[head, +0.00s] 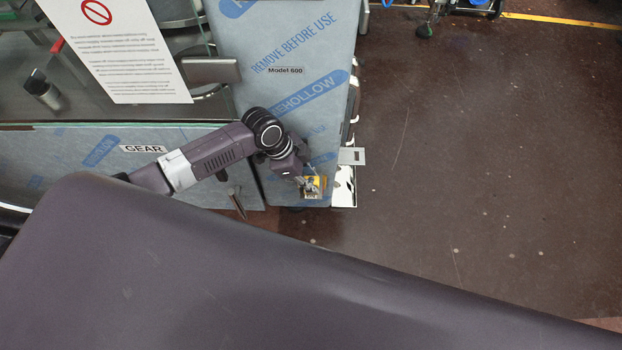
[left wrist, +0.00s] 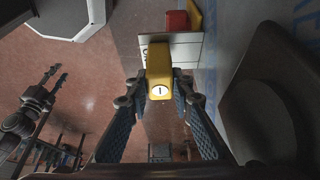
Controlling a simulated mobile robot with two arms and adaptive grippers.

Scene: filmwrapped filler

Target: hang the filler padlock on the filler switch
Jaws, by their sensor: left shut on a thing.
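My left gripper (head: 312,188) is at the lower end of the film-wrapped filler panel in the head view. In the left wrist view my left gripper (left wrist: 157,92) is shut on a yellow padlock (left wrist: 158,70) with a round white label marked with a dark stroke. Its shackle cannot be made out. Beyond the padlock, a red block (left wrist: 177,21) and a yellow part (left wrist: 195,16) that look like the filler switch stand by a pale plate (left wrist: 188,50). Whether padlock and switch touch cannot be told. In the head view yellow shows at the fingertips, too small to separate. My right gripper is not in view.
The blue-grey filler panel (head: 285,100) carries printed protective film. A small grey bracket (head: 352,156) juts from its right edge. A panel labelled GEAR (head: 85,165) and a white notice (head: 125,50) are at left. Open brown floor (head: 480,150) lies at right.

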